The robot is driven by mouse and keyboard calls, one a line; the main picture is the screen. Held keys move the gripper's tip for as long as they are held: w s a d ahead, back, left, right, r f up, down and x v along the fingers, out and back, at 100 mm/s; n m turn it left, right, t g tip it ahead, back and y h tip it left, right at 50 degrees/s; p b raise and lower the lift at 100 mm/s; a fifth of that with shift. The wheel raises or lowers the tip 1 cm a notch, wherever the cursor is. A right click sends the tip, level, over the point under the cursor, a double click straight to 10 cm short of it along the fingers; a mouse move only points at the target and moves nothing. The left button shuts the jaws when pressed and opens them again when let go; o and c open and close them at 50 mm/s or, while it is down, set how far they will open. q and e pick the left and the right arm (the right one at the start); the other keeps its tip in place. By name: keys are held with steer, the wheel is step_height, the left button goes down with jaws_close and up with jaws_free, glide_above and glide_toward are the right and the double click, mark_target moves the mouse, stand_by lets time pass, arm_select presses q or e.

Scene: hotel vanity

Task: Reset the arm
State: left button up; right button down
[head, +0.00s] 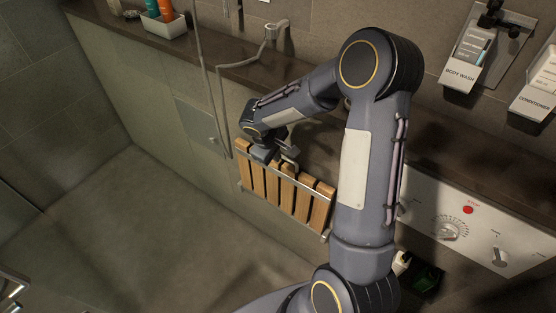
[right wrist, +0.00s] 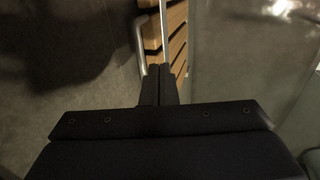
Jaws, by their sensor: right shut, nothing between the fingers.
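My right arm reaches across the middle of the head view. Its gripper (head: 264,155) is at the upper left end of a folded wooden slatted seat (head: 273,188) on the wall. In the right wrist view the gripper (right wrist: 159,68) has its two fingers together, with nothing between them. The slats (right wrist: 177,42) and a metal bar of the seat lie just beyond the fingertips. I cannot tell whether the fingers touch the seat. My left gripper is not clearly in view; only a bit of shiny metal shows at the lower left edge of the head view.
A ledge (head: 225,68) runs along the wall, with a white caddy of bottles (head: 163,24) at its left end. A hose (head: 212,85) hangs beside the seat. Dispensers (head: 470,62) and a control panel (head: 470,228) with a red button are at right. The floor at left is clear.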

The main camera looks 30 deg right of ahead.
steer(key=s+a+r+m+y, duration=0.1)
steer(key=s+a+r, duration=0.1)
steer(key=s+r, duration=0.6)
steer(key=s+a+r+m+t+y, duration=0.2)
steer(key=s+a+r+y, duration=0.1)
steer(key=s, duration=0.5)
steer(key=s+a+r+m+t+y, duration=0.2)
steer(key=s+a+r+m+y, duration=0.1)
steer(key=s+a, duration=0.3)
steer(key=shift+s, duration=1.05)
steer(key=shift+r, duration=0.1)
